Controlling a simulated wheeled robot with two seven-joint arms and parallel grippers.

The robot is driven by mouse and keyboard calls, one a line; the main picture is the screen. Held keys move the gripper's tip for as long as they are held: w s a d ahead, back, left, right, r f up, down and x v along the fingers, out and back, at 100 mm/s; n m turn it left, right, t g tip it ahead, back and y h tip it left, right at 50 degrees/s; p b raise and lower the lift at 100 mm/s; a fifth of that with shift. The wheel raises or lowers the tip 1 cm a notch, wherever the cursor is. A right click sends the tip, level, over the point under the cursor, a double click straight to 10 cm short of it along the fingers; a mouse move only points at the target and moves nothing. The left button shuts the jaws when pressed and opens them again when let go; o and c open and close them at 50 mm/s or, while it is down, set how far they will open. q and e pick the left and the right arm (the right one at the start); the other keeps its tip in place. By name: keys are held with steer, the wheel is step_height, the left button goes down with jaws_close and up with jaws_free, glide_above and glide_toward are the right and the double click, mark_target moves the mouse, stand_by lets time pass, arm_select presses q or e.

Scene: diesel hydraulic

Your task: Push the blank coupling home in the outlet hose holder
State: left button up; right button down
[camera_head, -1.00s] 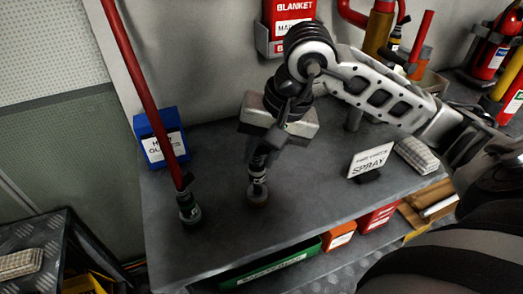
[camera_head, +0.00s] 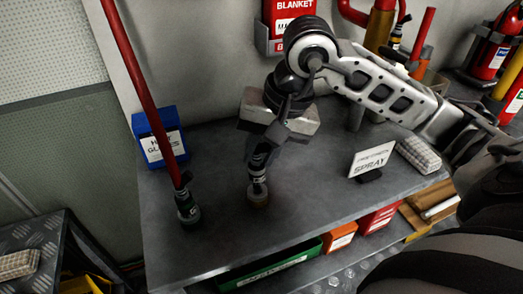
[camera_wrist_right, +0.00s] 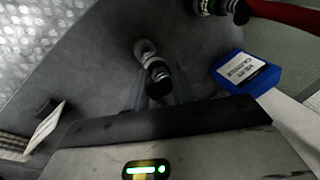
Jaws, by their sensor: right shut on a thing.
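My right gripper (camera_head: 260,152) points down over the grey bench top and is shut on the dark blank coupling (camera_head: 258,172). The coupling stands about upright, its lower end at a small round brownish holder (camera_head: 258,197) on the bench. I cannot tell how deep it sits. In the right wrist view the coupling (camera_wrist_right: 158,80) shows between the fingers, with the paler holder end (camera_wrist_right: 145,50) beyond it. The fingers hide part of the coupling. My left gripper is not in view.
A red hose (camera_head: 145,90) ends in a coupling (camera_head: 187,207) standing on the bench to the left. A white spray sign (camera_head: 371,160) stands to the right. The bench front is clear.

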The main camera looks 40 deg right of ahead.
mark_target(260, 166)
steer(key=shift+b, duration=0.3)
stand_by(0.8)
steer(key=shift+f+b, duration=1.55)
steer(key=shift+b, duration=0.25)
steer(key=shift+r, duration=0.1)
steer(key=c, duration=1.1)
jaws_free()
